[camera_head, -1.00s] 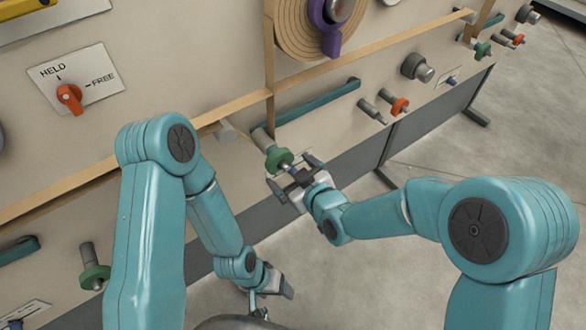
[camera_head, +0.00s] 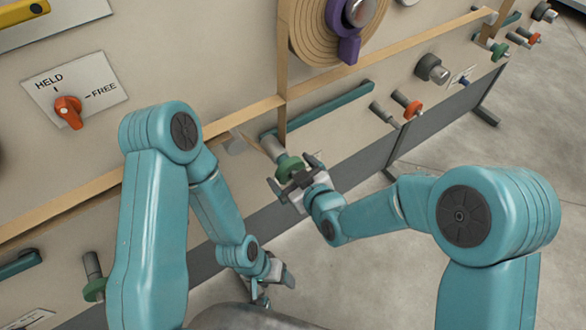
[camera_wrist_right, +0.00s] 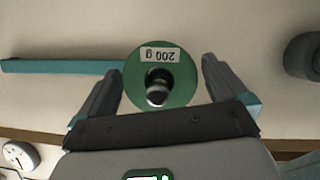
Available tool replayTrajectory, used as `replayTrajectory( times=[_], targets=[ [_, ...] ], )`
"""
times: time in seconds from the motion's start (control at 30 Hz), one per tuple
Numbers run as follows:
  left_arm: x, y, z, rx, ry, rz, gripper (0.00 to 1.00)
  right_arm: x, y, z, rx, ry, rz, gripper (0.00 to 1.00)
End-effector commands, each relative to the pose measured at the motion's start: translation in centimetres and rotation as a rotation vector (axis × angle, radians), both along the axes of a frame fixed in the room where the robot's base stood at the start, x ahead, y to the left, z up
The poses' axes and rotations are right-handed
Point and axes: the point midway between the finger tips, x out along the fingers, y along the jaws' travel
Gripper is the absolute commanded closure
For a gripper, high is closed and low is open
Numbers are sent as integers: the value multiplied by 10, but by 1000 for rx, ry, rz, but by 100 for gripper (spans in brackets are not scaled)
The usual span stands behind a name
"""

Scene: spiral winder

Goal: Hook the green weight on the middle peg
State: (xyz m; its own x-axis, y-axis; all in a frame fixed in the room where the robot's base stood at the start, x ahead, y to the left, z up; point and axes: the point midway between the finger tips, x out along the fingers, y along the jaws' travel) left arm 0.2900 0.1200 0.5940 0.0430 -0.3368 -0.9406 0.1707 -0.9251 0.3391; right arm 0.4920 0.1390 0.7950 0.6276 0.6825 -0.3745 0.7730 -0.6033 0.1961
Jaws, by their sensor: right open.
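A green weight (camera_head: 289,167) is a disc at the outer end of a grey cylinder (camera_head: 270,143) on the panel. In the right wrist view the disc (camera_wrist_right: 180,93) faces me with an upside-down "200 g" label and a dark knob at its middle. My right gripper (camera_head: 298,172) is open in front of it, and in the wrist view its fingers (camera_wrist_right: 158,88) stand on either side of the disc with gaps. My left gripper (camera_head: 276,274) hangs low in front of the panel; its jaws are too small to read.
Another green disc (camera_head: 95,289) is on a cylinder at lower left. An orange disc (camera_head: 413,109) and a dark knob (camera_head: 432,68) are to the right. A teal bar (camera_head: 330,108) runs above the right gripper. A HELD/FREE switch (camera_head: 68,111) is at upper left. The floor at right is clear.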

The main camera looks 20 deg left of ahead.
Motion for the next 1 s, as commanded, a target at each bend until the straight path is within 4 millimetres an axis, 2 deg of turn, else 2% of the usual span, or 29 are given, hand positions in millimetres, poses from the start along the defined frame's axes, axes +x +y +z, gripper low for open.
replayTrajectory(
  times=[0.43,0.47,0.6,0.63,0.67,0.7,0.9,1.0],
  targets=[
    [0,0,0,0,0,0,31,-3,-2,-1,0,0,0,0],
    [0,0,0,0,0,0,31,-3,-2,-1,0,0,0,3],
    [0,0,0,0,0,0,31,-3,-1,-1,0,0,0,49],
    [0,0,0,0,0,0,31,-3,-1,-1,0,0,0,56],
    [0,0,0,0,0,0,31,-3,-1,-1,0,0,0,56],
    [0,0,0,0,0,0,31,-2,-1,-1,0,0,0,31],
    [0,0,0,0,0,0,31,-2,0,-2,0,0,1,94],
    [0,0,0,0,0,0,31,-1,0,-1,0,-1,1,94]
  ],
)
